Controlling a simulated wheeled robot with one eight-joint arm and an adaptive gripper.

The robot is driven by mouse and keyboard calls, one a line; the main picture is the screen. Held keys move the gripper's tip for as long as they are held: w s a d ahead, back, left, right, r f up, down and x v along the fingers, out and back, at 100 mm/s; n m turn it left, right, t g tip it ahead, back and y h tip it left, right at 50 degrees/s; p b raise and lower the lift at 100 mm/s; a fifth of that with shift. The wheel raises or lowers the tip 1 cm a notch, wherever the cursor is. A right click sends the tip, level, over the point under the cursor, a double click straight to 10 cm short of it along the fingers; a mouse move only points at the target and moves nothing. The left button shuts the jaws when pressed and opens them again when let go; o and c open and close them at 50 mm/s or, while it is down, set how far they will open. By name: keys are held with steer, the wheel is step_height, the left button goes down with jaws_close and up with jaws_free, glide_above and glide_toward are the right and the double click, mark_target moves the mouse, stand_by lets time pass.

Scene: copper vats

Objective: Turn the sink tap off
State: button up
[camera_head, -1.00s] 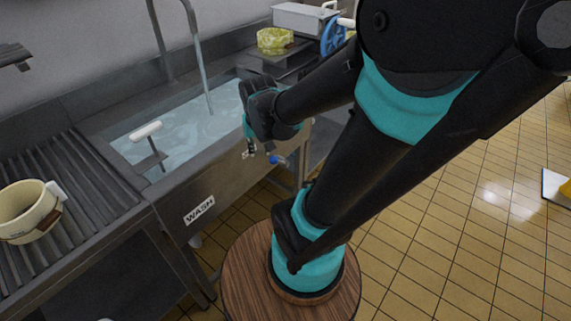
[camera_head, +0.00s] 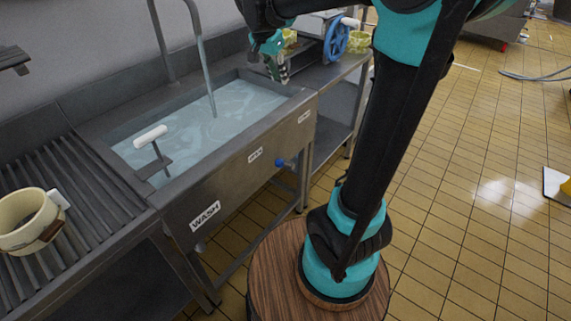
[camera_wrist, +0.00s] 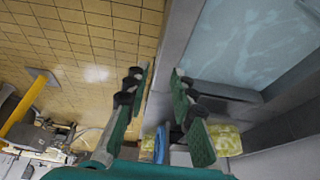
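The sink (camera_head: 110,135) is a steel basin full of rippled water. A tall pipe (camera_head: 161,40) rises behind it, and a thin grey column (camera_head: 205,70) comes down into the water; I cannot tell where spout ends and stream begins. A T-shaped lever with a white grip (camera_head: 150,137) stands at the basin's left. A small blue knob (camera_head: 281,163) is on the front panel, between small labels. My gripper (camera_head: 283,76) is over the basin's far right end, apart from lever and knob. In the wrist view my gripper (camera_wrist: 156,76) has its green-padded fingers apart, with nothing between them.
A side counter with a blue wheel (camera_head: 336,40) and a yellow-green patterned item (camera_head: 358,41) is beyond the sink's right end. Tiled floor (camera_head: 460,240) is open at the right.

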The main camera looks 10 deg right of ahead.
steer(key=s+d+f+n, duration=0.1)
steer(key=s+f, duration=0.1)
steer(key=f, duration=0.1)
steer(key=s+d+f+n+y, duration=0.1)
steer(key=s+f, duration=0.2)
steer(key=s+d+f+n, duration=0.1)
steer(key=s+f, duration=0.2)
steer(key=shift+s+d+f+n, duration=0.1)
steer(key=shift+d+n, duration=0.2)
steer(key=shift+n, duration=0.1)
jaws_close()
steer(key=s+d+f+n+t+y, duration=0.1)
steer(key=s+f+n+y, duration=0.1)
steer(key=s+f+n, duration=0.4)
steer(key=s+f, duration=0.5)
steer(key=s, duration=0.3)
steer(key=shift+d+f, duration=0.25)
steer(key=shift+f, duration=0.15)
steer(key=shift+a, duration=0.1)
